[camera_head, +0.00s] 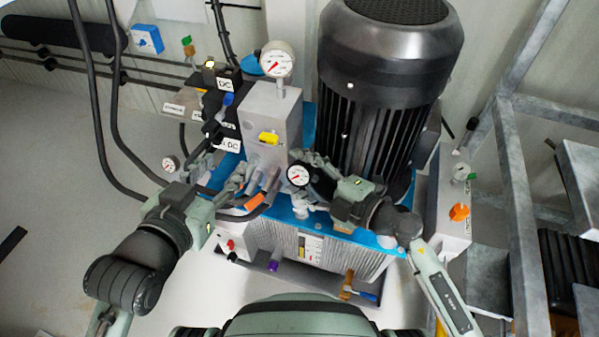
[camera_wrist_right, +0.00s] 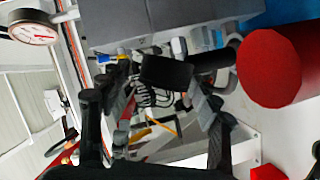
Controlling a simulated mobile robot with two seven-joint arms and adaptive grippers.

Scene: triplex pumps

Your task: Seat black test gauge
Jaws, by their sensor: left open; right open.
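The black test gauge (camera_head: 298,175), with a black rim, white face and red needle, is in the head view in front of the grey block. It sits just above a pale fitting (camera_head: 301,205); whether it is seated there cannot be told. My right gripper (camera_head: 311,177) is open, with its fingers beside the gauge on its right. In the right wrist view a black body (camera_wrist_right: 166,73), probably the gauge, shows between the open fingers (camera_wrist_right: 160,100); contact is unclear. My left gripper (camera_head: 232,176) is open and empty, left of the grey block near some hose fittings.
A white-faced gauge (camera_head: 276,59) tops the grey block (camera_head: 270,120). A large black motor (camera_head: 380,80) stands behind my right gripper. An orange-sleeved fitting (camera_head: 256,200) lies between the grippers. A small gauge (camera_head: 170,164) is at left. A red cylinder (camera_wrist_right: 270,68) is close in the right wrist view.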

